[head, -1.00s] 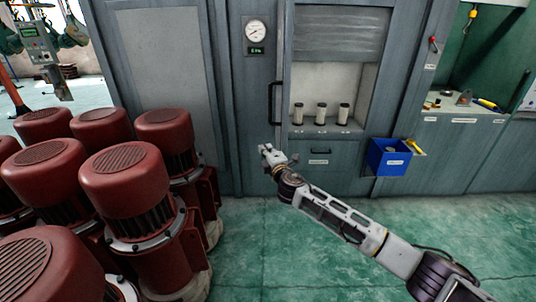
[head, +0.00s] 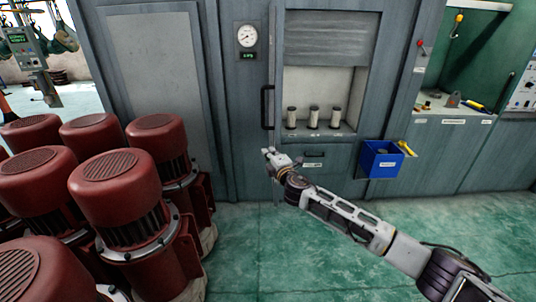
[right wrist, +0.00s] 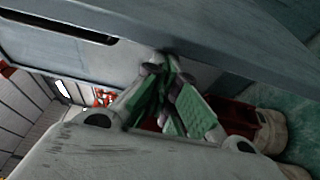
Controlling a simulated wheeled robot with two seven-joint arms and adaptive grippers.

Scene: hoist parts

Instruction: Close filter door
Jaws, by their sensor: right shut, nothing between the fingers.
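The filter door (head: 273,70) stands open at the left side of the filter cabinet's opening and shows nearly edge-on in the head view. Its black bar handle (head: 267,107) is on the left face. Behind it, three pale filter cartridges (head: 314,118) stand in the open compartment. My right gripper (head: 269,153) is shut and empty, below the handle and close to the door's lower part; I cannot tell whether they touch. In the right wrist view its green-padded fingers (right wrist: 168,85) are together just under a grey panel edge. My left gripper is not in view.
Several red motors (head: 115,185) crowd the floor at left. A blue bin (head: 381,160) hangs on the cabinet front at right of the opening. A pressure gauge (head: 247,36) is on the wall left of the door. The green floor (head: 235,255) in front is clear.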

